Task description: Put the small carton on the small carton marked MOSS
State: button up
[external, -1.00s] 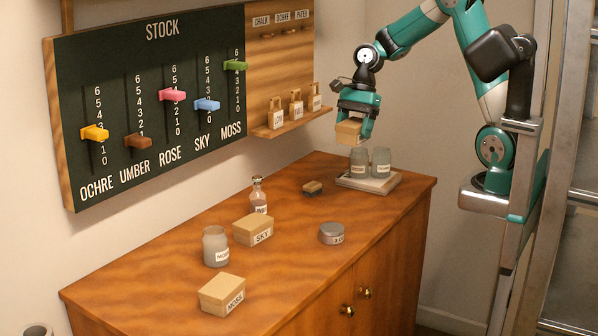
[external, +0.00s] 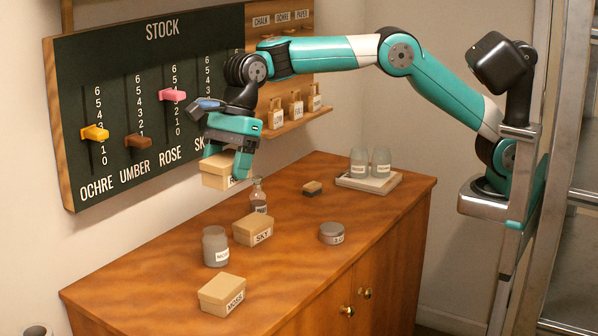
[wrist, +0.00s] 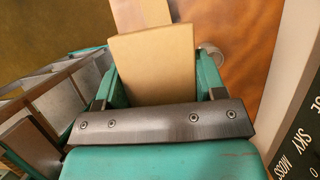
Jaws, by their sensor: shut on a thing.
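My gripper (external: 228,165) is shut on a small carton (external: 215,172), tan with a white label that is partly hidden by a finger. It holds the carton in the air above the back left of the table. The held carton (wrist: 155,62) fills the space between the fingers in the wrist view. The small carton marked MOSS (external: 222,294) sits on the table at the front left, with its lid bare. It is below and nearer the camera than my gripper.
A carton marked SKY (external: 253,230), a grey jar (external: 215,246) and a corked bottle (external: 257,194) stand below my gripper. Two jars stand on a tray (external: 385,185). The stock board (external: 120,75) is close behind.

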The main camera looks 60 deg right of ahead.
aim_at(215, 181)
jog(key=shift+s+a+f, duration=0.1)
jog(key=shift+s+a, duration=0.25)
jog(key=shift+a, duration=0.25)
jog(key=shift+s+a+f, duration=0.1)
jog(key=shift+s+a, duration=0.25)
jog(key=shift+a, duration=0.2)
jog(key=shift+s+a+f+b, duration=0.1)
jog(key=shift+f+b, duration=0.5)
jog(key=shift+f, duration=0.2)
notch_tip(215, 181, down, 13)
jog(key=shift+f+b, duration=0.1)
jog(key=shift+b, duration=0.55)
jog(key=shift+f, duration=2.3)
jog(key=shift+f, duration=0.1)
jog(key=o, duration=1)
